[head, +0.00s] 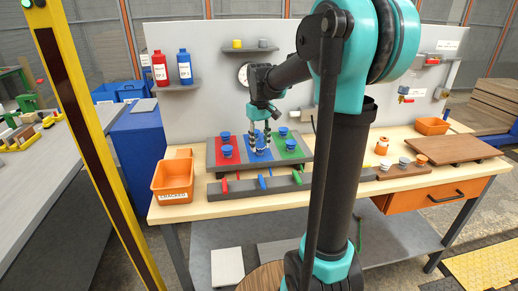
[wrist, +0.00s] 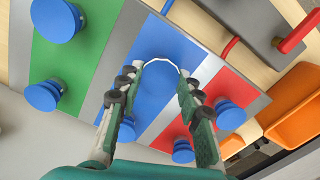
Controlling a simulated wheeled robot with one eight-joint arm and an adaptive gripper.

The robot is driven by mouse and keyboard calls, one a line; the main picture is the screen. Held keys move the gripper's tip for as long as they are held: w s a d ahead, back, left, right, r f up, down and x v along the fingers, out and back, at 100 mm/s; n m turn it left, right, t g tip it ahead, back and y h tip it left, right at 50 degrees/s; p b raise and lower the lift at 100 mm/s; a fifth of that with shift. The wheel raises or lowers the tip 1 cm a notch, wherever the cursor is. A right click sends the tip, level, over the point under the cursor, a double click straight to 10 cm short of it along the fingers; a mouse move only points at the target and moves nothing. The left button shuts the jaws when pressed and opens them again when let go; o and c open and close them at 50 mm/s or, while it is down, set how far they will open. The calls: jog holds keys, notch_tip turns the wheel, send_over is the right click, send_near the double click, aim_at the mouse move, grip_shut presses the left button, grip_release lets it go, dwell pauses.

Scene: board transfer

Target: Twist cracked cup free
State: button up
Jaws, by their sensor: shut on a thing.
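A board with red (head: 212,157), blue and green (head: 300,154) strips lies on the workbench, with blue cups on it. My gripper (head: 260,137) points down over the blue middle strip, its fingers shut around a blue cup (head: 259,143). In the wrist view my gripper (wrist: 160,72) has a fingertip on each side of this blue cup (wrist: 160,85), which shows a pale curved edge. I cannot make out a crack or whether the cup is clear of the board. Another blue cup (wrist: 127,130) is partly hidden behind the left finger.
Blue cups stand on the green strip (wrist: 42,95) and the red strip (wrist: 228,112). A grey rail (head: 245,189) with coloured handles lies in front. An orange bin (head: 172,181) is left; a wooden board (head: 447,150) and small pots are right. A yellow post (head: 85,130) stands at left.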

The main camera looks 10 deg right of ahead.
jog(key=shift+n, duration=0.4)
jog(key=n, duration=0.3)
jog(key=shift+n, duration=0.4)
jog(key=n, duration=0.2)
jog(key=shift+n, duration=0.4)
jog(key=o, duration=1.2)
jog(key=shift+c, duration=0.2)
